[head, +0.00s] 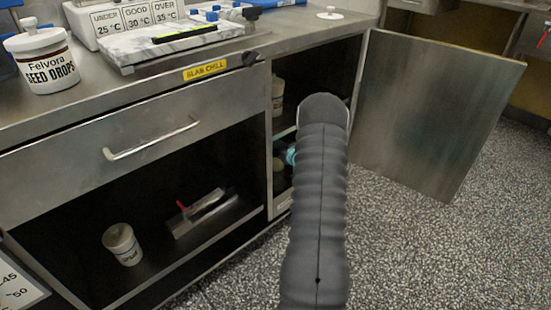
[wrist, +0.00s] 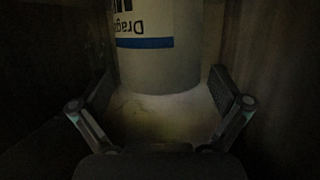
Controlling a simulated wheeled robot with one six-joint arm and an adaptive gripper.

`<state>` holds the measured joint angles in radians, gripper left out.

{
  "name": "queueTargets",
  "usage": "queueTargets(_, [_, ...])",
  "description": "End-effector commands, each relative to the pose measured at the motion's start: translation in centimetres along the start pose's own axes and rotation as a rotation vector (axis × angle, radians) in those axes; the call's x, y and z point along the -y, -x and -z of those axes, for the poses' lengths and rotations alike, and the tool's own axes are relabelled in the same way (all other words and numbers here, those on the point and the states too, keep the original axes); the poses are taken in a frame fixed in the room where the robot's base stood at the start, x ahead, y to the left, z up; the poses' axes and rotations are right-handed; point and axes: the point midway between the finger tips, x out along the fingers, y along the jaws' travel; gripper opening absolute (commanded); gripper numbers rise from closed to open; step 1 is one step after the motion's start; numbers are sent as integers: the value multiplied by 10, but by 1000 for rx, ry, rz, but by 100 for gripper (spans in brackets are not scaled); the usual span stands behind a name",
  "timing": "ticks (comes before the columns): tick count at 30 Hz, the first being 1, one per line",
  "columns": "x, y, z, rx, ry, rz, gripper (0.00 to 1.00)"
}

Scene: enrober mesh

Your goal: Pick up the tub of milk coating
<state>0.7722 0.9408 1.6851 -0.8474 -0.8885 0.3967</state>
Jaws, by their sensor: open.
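My gripper (wrist: 162,95) is open in the wrist view, with one finger pad at each side. A pale tub (wrist: 158,66) with a blue band stands ahead, centred between the fingers and apparently apart from both. Its label is upside down in this view and starts "Drag"; larger dark lettering is cut off at the top edge. I cannot read whether it is the milk coating. In the head view my arm reaches into the open right cupboard, and the arm and cupboard frame hide most of the gripper. A tub (head: 277,92) shows partly on the cupboard's upper shelf.
The cupboard door (head: 440,110) is swung open to the right. A drawer (head: 150,140) is shut at left, above an open bay with a small tub (head: 122,244) and a metal tray (head: 200,213). A seed drops tub (head: 45,62) stands on the counter. The cupboard interior is dark.

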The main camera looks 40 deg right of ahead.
Motion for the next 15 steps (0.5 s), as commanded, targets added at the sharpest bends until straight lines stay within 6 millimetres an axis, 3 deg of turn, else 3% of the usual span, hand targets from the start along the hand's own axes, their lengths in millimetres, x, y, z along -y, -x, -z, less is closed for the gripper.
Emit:
queueTargets(4, [0,-14,0,1,-1,0,100])
queueTargets(12, [0,-16,0,1,-1,-1,100])
queueTargets(15, [0,-16,0,0,-1,-1,75])
